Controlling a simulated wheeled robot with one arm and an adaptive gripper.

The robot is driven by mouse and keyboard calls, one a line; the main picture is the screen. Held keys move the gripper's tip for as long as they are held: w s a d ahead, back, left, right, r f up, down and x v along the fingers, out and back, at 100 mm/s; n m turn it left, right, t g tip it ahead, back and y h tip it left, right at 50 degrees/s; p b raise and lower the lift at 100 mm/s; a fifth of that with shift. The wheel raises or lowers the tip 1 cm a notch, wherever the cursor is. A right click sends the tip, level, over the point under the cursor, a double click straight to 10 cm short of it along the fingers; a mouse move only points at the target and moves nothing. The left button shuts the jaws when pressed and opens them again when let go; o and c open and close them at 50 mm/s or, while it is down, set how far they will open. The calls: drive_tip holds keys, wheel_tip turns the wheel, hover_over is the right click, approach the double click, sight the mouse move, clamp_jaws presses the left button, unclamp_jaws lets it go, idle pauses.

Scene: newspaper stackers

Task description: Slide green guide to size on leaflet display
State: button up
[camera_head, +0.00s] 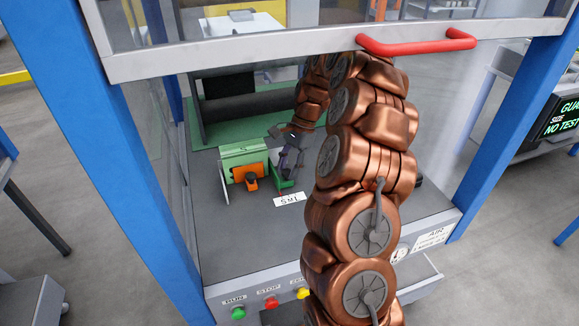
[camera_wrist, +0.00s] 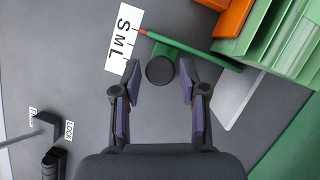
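The green guide (camera_wrist: 205,55) is a thin bar with a red pointer tip (camera_wrist: 145,32) and a round dark knob (camera_wrist: 160,70) on a green arm. The tip lies at the edge of the white size card (camera_wrist: 123,38), near the S and M; the exact mark is unclear. My gripper (camera_wrist: 158,78) is open, its purple-padded fingers on either side of the knob with gaps at both sides. In the head view, my gripper (camera_head: 289,158) is over the green guide (camera_head: 285,184), partly hidden by my arm; the size card (camera_head: 289,199) lies in front.
A black lever (camera_wrist: 45,128) stands by a LOCK label (camera_wrist: 69,130). A green leaflet holder with an orange block (camera_head: 248,173) is beside the guide. A raised clear guard with a red handle (camera_head: 417,45) hangs above. RUN and STOP buttons (camera_head: 271,302) line the front.

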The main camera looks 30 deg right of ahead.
drive_tip(key=v, duration=1.2)
idle(0.3)
idle(0.5)
